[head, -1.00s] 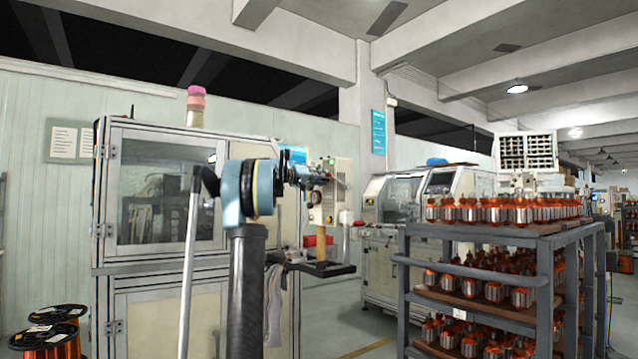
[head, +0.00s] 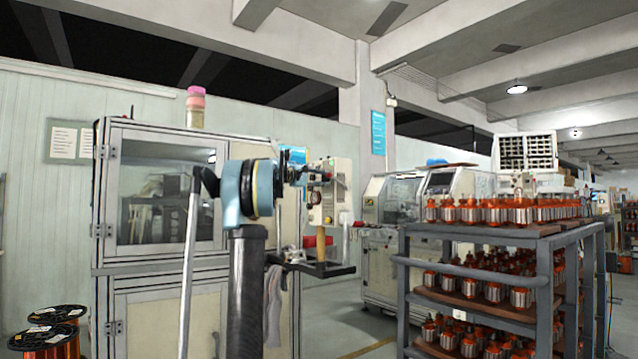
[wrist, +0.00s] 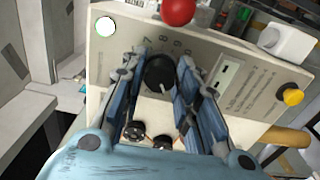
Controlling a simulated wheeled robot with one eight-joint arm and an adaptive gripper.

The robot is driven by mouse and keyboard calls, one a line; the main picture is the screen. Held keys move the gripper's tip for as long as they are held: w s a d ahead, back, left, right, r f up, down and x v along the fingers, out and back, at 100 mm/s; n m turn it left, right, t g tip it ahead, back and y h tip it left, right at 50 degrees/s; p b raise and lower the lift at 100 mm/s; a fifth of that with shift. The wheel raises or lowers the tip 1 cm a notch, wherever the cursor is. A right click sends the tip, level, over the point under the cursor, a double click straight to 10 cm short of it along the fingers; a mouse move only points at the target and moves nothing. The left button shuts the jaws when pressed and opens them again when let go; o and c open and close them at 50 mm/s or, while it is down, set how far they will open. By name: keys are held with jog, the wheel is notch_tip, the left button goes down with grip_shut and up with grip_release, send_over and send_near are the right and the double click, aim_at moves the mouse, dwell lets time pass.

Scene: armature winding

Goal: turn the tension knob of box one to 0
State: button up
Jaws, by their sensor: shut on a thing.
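The pale box (head: 342,186) stands on a bracket at the right side of the big machine cabinet in the head view. In the wrist view the box's panel (wrist: 110,50) fills the middle. The black tension knob (wrist: 158,73) sits on it with printed digits around its upper side; 7, 8 and 9 can be made out. My gripper (wrist: 158,66) is shut on the knob, with one blue finger on each side. The knob's pointer and its exact setting cannot be read. In the head view my gripper (head: 317,176) reaches the box's face from the left.
The cabinet (head: 150,260) stands left. A rack (head: 403,290) of copper armatures stands right.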

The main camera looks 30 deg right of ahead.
jog(key=shift+f+n, duration=0.1)
jog(key=shift+n, duration=1.4)
jog(key=o, duration=1.1)
jog(key=a, duration=1.2)
jog(key=shift+s, duration=0.35)
jog(key=s+a+f+m+y, duration=0.1)
jog(key=s+a+f+y, duration=0.5)
jog(key=s+a+f, duration=0.7)
jog(key=s+a+f+m+y, duration=0.1)
jog(key=s+a+f+y, duration=0.5)
jog(key=s+a+f, duration=0.8)
jog(key=s+a+f+m+y, duration=0.2)
jog(key=s+a+f+y, duration=0.4)
jog(key=f, duration=2.8)
jog(key=shift+s+a+f+t, duration=0.15)
jog(key=shift+s+a+f, duration=0.05)
jog(key=shift+s+a, duration=1.8)
jog(key=shift+s+a+f+t, duration=0.15)
jog(key=shift+s+a, duration=1.7)
jog(key=shift+s, duration=0.25)
